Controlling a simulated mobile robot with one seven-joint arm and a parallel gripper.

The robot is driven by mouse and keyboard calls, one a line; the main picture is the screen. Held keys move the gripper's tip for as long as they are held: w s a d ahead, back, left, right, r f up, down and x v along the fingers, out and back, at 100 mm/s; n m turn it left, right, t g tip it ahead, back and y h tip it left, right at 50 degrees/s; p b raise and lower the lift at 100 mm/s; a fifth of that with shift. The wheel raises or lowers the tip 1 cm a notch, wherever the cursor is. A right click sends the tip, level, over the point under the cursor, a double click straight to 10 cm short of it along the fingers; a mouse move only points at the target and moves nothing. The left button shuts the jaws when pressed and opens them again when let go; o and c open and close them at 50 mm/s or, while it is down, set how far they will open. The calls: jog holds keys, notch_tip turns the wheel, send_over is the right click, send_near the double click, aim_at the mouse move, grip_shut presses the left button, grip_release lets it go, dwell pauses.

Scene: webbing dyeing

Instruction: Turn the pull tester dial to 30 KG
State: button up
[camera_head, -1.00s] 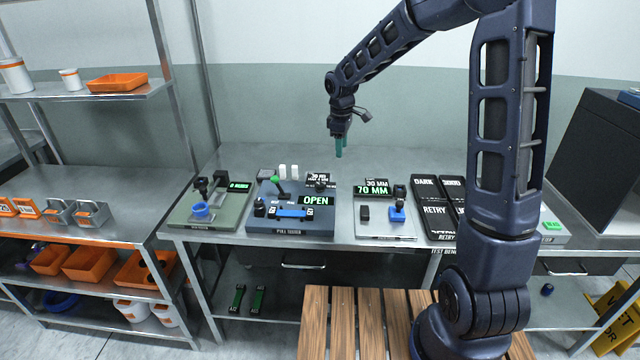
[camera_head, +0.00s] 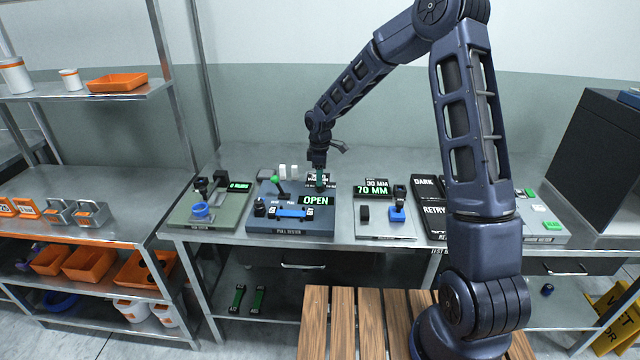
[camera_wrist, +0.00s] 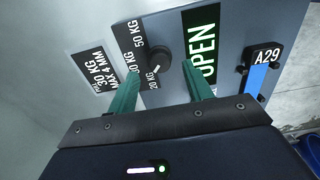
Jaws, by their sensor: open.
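The pull tester (camera_head: 262,224) is a dark blue-grey box on the metal bench, with a green OPEN display (camera_head: 315,200). Its dial (camera_wrist: 160,55) is a round black knob in the wrist view, with a pale mark that points toward the 20 KG label (camera_wrist: 153,80). The 50 KG label stands at the other end of the scale. The label between them is partly hidden by a finger and reads as "0 KG". My gripper (camera_wrist: 158,67) is open, its two green fingers on either side of the dial in that view. Contact with the dial cannot be made out. In the head view, my gripper (camera_head: 321,178) is over the tester's back right.
A green lever (camera_head: 279,185) stands left of the dial. A blue strap piece marked A29 (camera_wrist: 258,77) lies on the tester. A sign (camera_wrist: 93,72) reads 30 KG, max 4 mm. A 70 MM device (camera_head: 385,225) stands right, a green-based device (camera_head: 200,215) left.

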jog(key=shift+f, duration=1.9)
jog(key=c, duration=1)
